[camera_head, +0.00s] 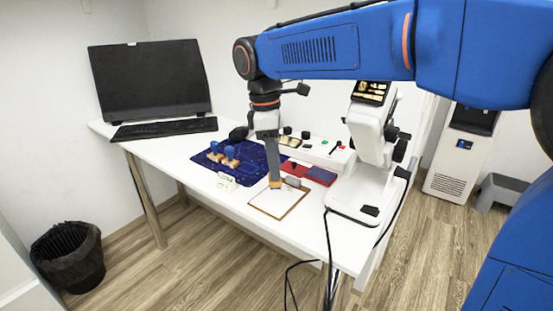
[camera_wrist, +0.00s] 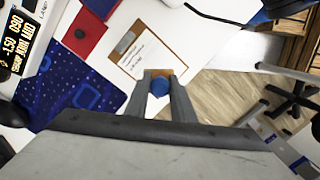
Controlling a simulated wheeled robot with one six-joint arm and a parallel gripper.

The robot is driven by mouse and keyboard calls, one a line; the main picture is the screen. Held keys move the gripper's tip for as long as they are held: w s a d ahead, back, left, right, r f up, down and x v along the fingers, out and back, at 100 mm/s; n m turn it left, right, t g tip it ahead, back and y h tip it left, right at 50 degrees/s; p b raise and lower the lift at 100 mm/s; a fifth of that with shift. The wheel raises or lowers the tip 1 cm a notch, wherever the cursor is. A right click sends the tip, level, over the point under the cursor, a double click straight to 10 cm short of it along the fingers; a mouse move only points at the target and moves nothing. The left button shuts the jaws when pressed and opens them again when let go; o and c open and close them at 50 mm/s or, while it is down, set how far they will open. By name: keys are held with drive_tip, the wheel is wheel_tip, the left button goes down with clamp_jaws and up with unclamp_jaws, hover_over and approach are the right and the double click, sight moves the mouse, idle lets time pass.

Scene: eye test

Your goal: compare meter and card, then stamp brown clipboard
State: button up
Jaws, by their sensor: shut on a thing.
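My gripper (camera_head: 275,184) is shut on a stamp with a blue handle (camera_wrist: 159,87) and a wooden base. It points down at the brown clipboard (camera_head: 293,205); whether the stamp touches it I cannot tell. In the wrist view the clipboard (camera_wrist: 165,58) has a grey clip and a sheet with small, unreadable print. A small white card (camera_head: 227,182) stands by the blue mat. Two other blue-handled stamps (camera_head: 229,156) stand on the mat. A dark display with yellow characters (camera_wrist: 12,42), partly cut off in the wrist view, may be the meter.
The blue patterned mat (camera_head: 255,162) lies left of the clipboard. Behind it are a red pad (camera_wrist: 88,30) and a white box (camera_head: 325,156) with buttons. A white instrument (camera_head: 368,135) stands on the right. A monitor (camera_head: 150,80) and keyboard (camera_head: 165,128) are at the left.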

sight(274, 183)
drive_tip(key=shift+f, duration=2.35)
drive_tip(key=shift+f, duration=0.6)
idle(0.5)
drive_tip(key=shift+r, duration=3.55)
